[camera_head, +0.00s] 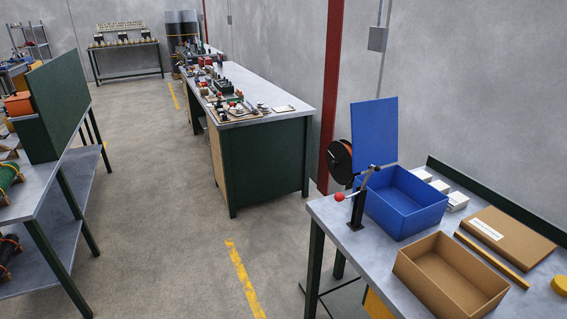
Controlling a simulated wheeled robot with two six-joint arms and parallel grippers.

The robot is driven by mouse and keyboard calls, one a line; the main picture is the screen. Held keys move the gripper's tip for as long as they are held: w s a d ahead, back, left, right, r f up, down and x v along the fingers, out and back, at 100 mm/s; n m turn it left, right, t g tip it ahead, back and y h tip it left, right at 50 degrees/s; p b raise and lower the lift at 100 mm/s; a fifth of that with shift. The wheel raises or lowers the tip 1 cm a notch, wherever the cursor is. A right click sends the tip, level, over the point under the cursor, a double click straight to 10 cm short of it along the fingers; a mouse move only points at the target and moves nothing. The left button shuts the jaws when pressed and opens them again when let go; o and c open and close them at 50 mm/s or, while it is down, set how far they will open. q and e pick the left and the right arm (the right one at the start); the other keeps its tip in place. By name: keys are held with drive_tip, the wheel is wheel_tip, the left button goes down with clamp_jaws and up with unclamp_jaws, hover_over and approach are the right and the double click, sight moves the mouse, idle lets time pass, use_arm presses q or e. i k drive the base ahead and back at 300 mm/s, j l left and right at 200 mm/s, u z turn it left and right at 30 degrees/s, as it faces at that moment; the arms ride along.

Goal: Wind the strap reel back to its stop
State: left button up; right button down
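The strap reel (340,160), a dark disc with an orange-brown rim, stands at the far left corner of the right-hand bench (334,236). Its right part is hidden behind an upright blue panel (374,130). In front of it is a black post (356,211) with a metal lever and a red ball knob (339,196) pointing left. I cannot tell whether the lever belongs to the reel or how far the reel is wound. Neither of my grippers is in view.
On the right bench are an open blue bin (404,202), an open cardboard box (452,274), a flat carton (508,237) and small white boxes (440,186). A long green bench (264,162) stands farther back, and a shelf table (49,181) is at left. The floor between is clear.

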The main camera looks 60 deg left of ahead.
sight(339, 157)
drive_tip(key=u, duration=1.65)
drive_tip(key=i+j+z, duration=0.1)
drive_tip(key=i+j, duration=0.2)
drive_tip(key=i+j+z, duration=0.25)
drive_tip(key=i+j, duration=0.25)
drive_tip(key=j, duration=0.25)
drive_tip(key=i+j+z, duration=0.15)
drive_tip(key=j, duration=0.25)
drive_tip(key=i+j+z, duration=0.1)
drive_tip(key=i+j, duration=0.2)
drive_tip(key=j, duration=0.15)
